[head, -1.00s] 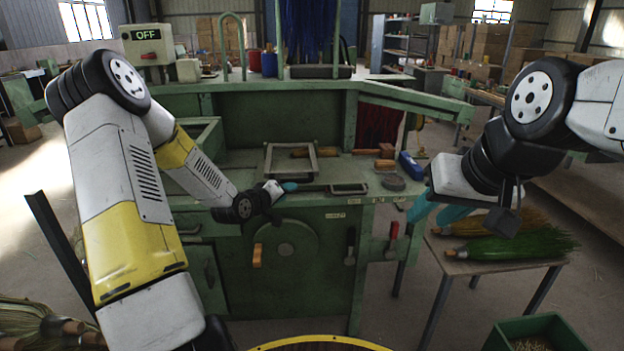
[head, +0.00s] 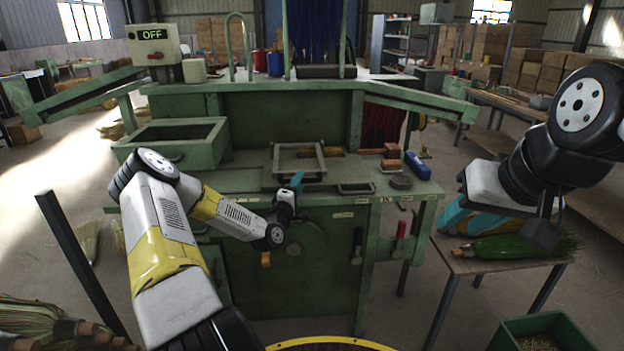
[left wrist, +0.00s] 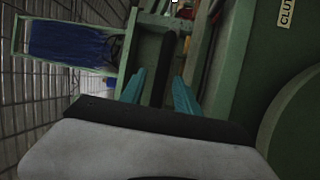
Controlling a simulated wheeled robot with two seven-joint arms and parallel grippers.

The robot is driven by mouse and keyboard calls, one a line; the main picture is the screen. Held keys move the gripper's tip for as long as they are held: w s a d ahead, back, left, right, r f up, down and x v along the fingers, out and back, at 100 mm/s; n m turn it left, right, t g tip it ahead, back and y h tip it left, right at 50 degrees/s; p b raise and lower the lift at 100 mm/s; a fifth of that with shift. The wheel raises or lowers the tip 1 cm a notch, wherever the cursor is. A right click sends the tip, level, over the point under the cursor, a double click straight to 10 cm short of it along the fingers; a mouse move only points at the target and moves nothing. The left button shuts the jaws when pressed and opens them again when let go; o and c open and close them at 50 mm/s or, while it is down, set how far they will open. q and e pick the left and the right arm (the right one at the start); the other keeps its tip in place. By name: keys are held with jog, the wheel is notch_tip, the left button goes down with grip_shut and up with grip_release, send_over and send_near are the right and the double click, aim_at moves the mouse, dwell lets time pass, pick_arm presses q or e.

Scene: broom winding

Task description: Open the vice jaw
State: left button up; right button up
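A green broom-winding bench (head: 300,95) stands in front of me. A grey metal frame (head: 275,165), which looks like the vice, lies flat on its top; I cannot tell which part is the jaw. My left gripper (head: 294,182) is at the front edge of the bench top, just below this frame, with teal fingers pointing up and away. In the left wrist view the left gripper (left wrist: 158,92) is open, its fingers apart, with a dark bar (left wrist: 165,65) showing beyond and between them; contact cannot be told. My right gripper (head: 470,217) hangs at the right, open and empty, above the side table.
A black lever (head: 357,245) and a red-handled lever (head: 401,235) are on the bench front. An orange handle (head: 265,259) shows beneath my left wrist. Wooden blocks (head: 391,160) and a blue item (head: 417,166) lie right on the bench. A green broom (head: 510,247) lies on the side table.

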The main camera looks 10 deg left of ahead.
pick_arm(q)
jog(key=shift+x, duration=0.75)
grip_shut()
dwell(0.9)
